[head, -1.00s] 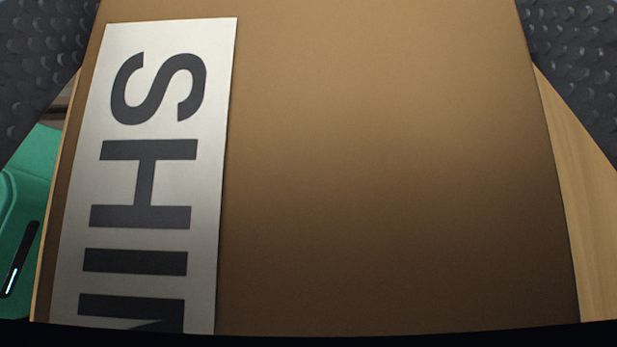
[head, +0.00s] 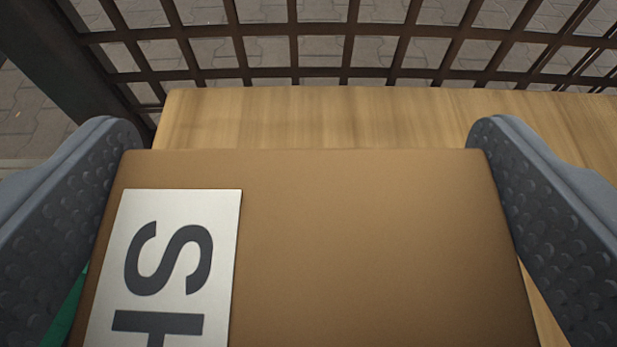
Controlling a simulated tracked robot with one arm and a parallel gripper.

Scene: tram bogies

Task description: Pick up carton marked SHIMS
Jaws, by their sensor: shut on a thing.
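The brown carton marked SHIMS (head: 365,250) fills the lower middle of the head view. Its white label (head: 218,290) lies along the left side, with "S" and part of "H" showing sideways; the rest is cut off by the lower edge. My gripper (head: 303,135) has one grey, dimpled finger along each side of the carton. It is shut on the carton, with the fingertips near its far corners. The carton's underside is hidden, so I cannot tell whether it touches the wooden surface (head: 310,118).
The wooden surface extends beyond the carton and to the right, bare where it shows. A dark metal grid (head: 293,45) stands behind it, with a dark post (head: 85,60) at the left. Grey paving (head: 35,115) shows beyond. A sliver of green (head: 68,315) shows at lower left.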

